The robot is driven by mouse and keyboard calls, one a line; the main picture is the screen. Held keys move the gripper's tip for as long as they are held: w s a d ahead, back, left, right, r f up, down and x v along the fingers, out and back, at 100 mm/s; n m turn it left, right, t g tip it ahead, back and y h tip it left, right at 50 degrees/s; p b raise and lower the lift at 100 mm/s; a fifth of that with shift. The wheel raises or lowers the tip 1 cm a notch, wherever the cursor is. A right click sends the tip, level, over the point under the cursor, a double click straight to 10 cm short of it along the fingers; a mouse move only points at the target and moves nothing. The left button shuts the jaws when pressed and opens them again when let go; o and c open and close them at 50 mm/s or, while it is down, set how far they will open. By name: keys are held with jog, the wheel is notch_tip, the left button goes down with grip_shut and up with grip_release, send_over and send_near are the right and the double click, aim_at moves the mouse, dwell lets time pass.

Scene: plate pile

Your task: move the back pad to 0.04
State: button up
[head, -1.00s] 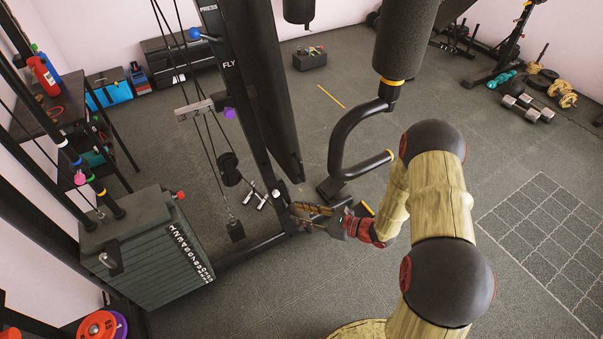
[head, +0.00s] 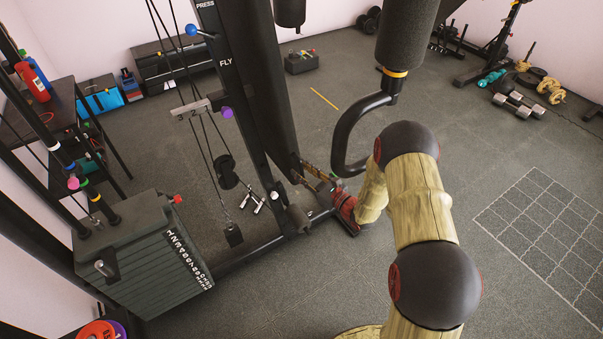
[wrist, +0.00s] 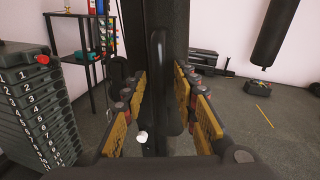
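The back pad (head: 272,95) is a long black pad along the machine's upright, marked FLY, in the head view. In the wrist view its dark face (wrist: 176,25) stands upright straight ahead. My gripper (head: 303,172) is at the pad's lower end in the head view. In the wrist view my gripper (wrist: 160,100) is open, with its yellow-sided fingers apart to left and right. A dark upright bar (wrist: 158,75) shows between them. I cannot tell whether the fingers touch the bar or the pad. A small white knob (wrist: 142,136) shows low between the fingers.
A curved black handle arm (head: 345,130) with a thick roller (head: 407,35) stands close right of my gripper. The weight stack (head: 150,255) is at left, with cables above it. A toolbox (head: 301,62) lies on the floor behind. Open floor lies to the right.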

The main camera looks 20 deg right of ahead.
jog(key=shift+w+a, duration=0.1)
jog(key=shift+w, duration=0.1)
jog(key=shift+c, duration=0.6)
grip_shut()
